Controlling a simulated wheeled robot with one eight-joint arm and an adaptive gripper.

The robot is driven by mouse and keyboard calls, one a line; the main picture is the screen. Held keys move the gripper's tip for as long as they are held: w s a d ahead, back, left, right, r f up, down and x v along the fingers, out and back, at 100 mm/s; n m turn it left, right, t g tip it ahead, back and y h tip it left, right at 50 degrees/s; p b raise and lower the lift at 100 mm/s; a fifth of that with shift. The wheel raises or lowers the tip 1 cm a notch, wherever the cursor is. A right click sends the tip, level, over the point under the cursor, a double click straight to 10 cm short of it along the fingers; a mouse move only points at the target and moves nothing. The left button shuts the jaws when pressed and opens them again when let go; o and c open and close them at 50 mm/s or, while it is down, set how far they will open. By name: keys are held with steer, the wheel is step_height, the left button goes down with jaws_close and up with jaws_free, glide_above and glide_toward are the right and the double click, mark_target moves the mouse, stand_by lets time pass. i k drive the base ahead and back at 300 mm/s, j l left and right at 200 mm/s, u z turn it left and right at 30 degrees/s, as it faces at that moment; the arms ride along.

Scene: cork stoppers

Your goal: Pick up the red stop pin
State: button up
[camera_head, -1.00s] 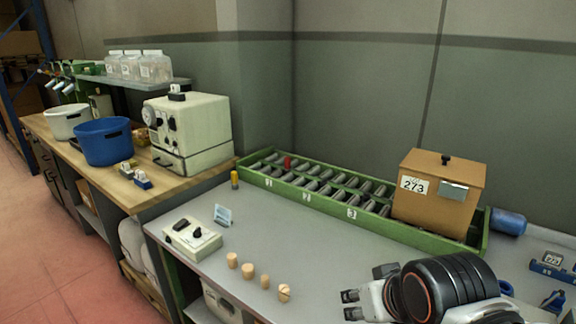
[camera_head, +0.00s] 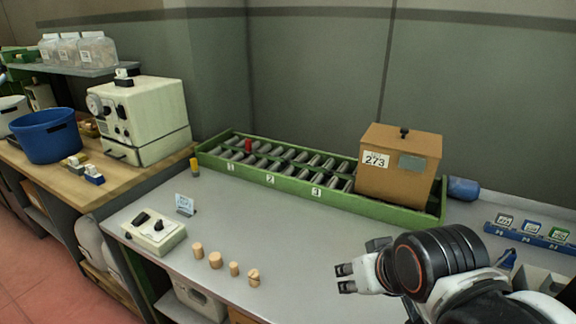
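The red stop pin (camera_head: 248,145) is a small upright red piece in the left section of the long green tray (camera_head: 290,187), among grey rollers. Its lower part is hidden. My gripper (camera_head: 344,279) is at the lower right, above the grey bench (camera_head: 300,255). It points left, its two dark fingertips stand apart, and nothing shows between them. It is well to the right of and nearer than the red pin, not touching it.
A brown box labelled 273 (camera_head: 398,168) stands at the tray's right end. Several corks (camera_head: 215,260) and a control box (camera_head: 154,232) stand on the bench's front left. A yellow-topped piece (camera_head: 194,166) stands by the tray's left end. The bench middle is clear.

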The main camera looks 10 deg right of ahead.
mark_target(247, 142)
steer(key=j+z, duration=0.1)
steer(key=z, duration=0.25)
steer(key=i+j+z, duration=0.15)
steer(key=j+z, duration=0.25)
steer(key=j, duration=0.4)
steer(key=j+z, duration=0.35)
steer(key=j, duration=0.5)
steer(key=i, duration=0.05)
